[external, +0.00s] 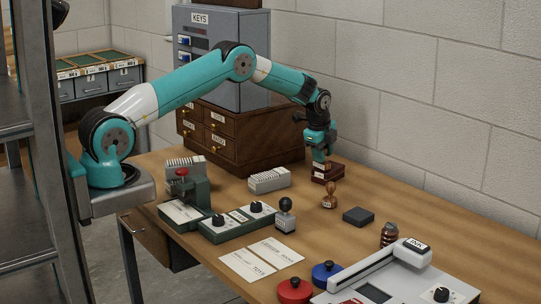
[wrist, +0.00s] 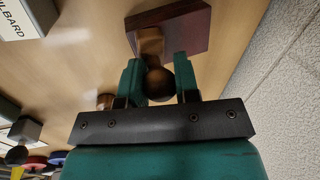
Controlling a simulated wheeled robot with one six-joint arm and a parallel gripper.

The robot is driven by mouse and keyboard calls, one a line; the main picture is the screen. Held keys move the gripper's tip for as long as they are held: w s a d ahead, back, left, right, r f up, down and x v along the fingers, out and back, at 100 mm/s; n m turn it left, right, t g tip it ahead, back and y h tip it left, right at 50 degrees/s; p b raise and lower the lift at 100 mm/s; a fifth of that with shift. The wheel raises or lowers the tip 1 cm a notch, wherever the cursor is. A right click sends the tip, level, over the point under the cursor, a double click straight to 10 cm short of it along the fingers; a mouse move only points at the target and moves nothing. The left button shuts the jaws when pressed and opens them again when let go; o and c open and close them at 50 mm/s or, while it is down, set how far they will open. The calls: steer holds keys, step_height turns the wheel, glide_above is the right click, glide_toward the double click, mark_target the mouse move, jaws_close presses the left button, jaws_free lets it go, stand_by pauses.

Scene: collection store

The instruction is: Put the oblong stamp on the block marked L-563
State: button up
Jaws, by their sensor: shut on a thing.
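My gripper (wrist: 160,82) is shut on the dark round knob (wrist: 160,84) of a stamp, gripping it between teal fingers. A brown wooden neck (wrist: 149,42) leads from the knob toward a dark red-brown oblong piece (wrist: 185,30). In the external view my gripper (external: 319,153) points down over dark red-brown pieces (external: 327,173), which look like two layers. I cannot tell whether the stamp's base touches the piece under it. I can read no L-563 marking in either view.
A wooden stamp (external: 330,196) stands just in front, with a dark flat pad (external: 358,216) to its right. A pale ribbed block (external: 269,180) and a wooden drawer cabinet (external: 259,135) are to the left.

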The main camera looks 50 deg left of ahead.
steer(key=shift+f, duration=0.2)
steer(key=o, duration=0.9)
steer(key=shift+r, duration=0.15)
steer(key=b+v, duration=0.1)
steer(key=v, duration=1.1)
steer(key=shift+r, duration=0.1)
